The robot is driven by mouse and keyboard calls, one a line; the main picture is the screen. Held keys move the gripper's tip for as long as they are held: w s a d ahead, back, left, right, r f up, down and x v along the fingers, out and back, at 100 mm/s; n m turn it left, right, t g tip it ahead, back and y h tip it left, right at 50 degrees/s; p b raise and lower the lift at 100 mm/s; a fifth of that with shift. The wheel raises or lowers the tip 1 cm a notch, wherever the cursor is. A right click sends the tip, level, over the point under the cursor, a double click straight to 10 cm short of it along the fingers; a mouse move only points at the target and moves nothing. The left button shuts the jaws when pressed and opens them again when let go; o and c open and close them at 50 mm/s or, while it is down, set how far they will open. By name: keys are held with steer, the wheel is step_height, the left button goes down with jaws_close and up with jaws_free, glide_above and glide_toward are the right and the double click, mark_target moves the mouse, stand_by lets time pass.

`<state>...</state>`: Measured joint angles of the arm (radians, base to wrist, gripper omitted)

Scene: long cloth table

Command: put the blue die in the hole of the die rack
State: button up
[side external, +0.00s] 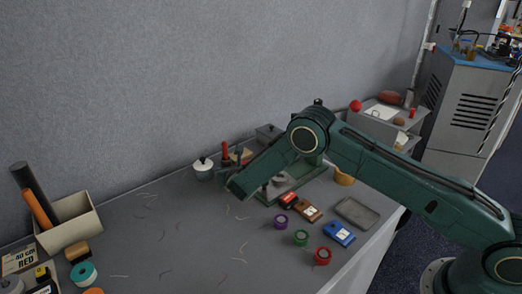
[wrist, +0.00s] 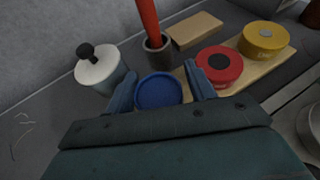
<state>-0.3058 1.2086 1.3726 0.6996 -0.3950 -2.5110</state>
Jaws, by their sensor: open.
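The blue die (wrist: 158,92) is a round blue disc with a raised rim, in the wrist view. It lies between the two spread fingers of my gripper (wrist: 161,93), which is open around it. Whether either finger touches it is unclear. The die rack (wrist: 224,82) is a pale wooden strip holding a red die (wrist: 219,65) and a yellow die (wrist: 264,37). The blue die is in line with the rack's near left end; its underside and the hole are hidden, so I cannot tell whether it is seated. In the side view my arm hides rack and die.
A white pot with a black knob (wrist: 98,68) stands close to the left finger. A red rod (wrist: 148,18) stands in a grey cup (wrist: 157,54) just beyond the die, with a wooden block (wrist: 195,30) behind. Purple (side external: 281,222), green (side external: 301,238) and red (side external: 322,256) rings lie in front.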

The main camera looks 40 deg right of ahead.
steer(key=v, duration=1.1)
steer(key=shift+a+r, duration=0.1)
steer(key=shift+r, duration=0.15)
steer(key=shift+w, duration=0.1)
steer(key=s+d+r+m+g+y, duration=0.1)
steer(key=s+d+r+m+g, duration=0.15)
steer(key=s+r+m, duration=0.35)
steer(key=s+d+r+m+g, duration=0.1)
steer(key=s+d+r+m, duration=0.3)
steer(key=r+m, duration=0.3)
steer(key=s+d+r+m+g+y, duration=0.1)
steer(key=s+d+r+m, duration=0.4)
steer(key=r, duration=0.3)
steer(key=s+a+r+m+g+y, duration=0.1)
steer(key=s+m, duration=0.5)
steer(key=s, duration=0.7)
steer(key=s+a+r+m+g+y, duration=0.1)
steer(key=s+m, duration=0.6)
steer(key=s, duration=0.7)
step_height(320, 180, up, 2)
steer(key=shift+s+m+y, duration=0.2)
steer(key=shift+m+y, duration=0.1)
steer(key=shift+y, duration=0.3)
